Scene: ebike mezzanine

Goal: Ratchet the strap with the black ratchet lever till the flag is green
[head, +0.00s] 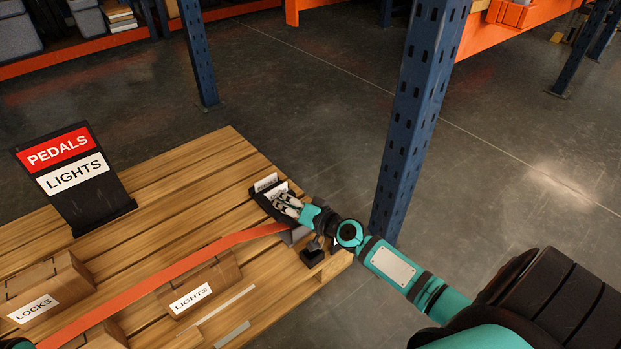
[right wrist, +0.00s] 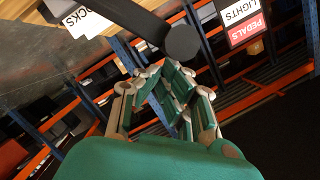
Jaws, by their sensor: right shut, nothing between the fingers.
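The orange strap (head: 190,262) runs across the wooden pallet from the lower left to a dark ratchet body (head: 264,200) near the pallet's right corner. My right gripper (head: 281,200) is over this ratchet, fingers together and empty. In the right wrist view, the closed fingers (right wrist: 160,72) point towards a black lever with a round knob (right wrist: 182,44); the knob looks just beyond the fingertips, and I cannot tell if they touch. The gripper hides part of the ratchet in the head view. I cannot make out the flag or its colour. My left gripper is not in view.
On the pallet (head: 215,165) stand a black sign board (head: 90,205) reading PEDALS and LIGHTS, a LOCKS carton (head: 55,275) and a LIGHTS carton (head: 215,275). A blue rack post (head: 420,110) rises close behind my right forearm. Floor beyond the pallet is clear.

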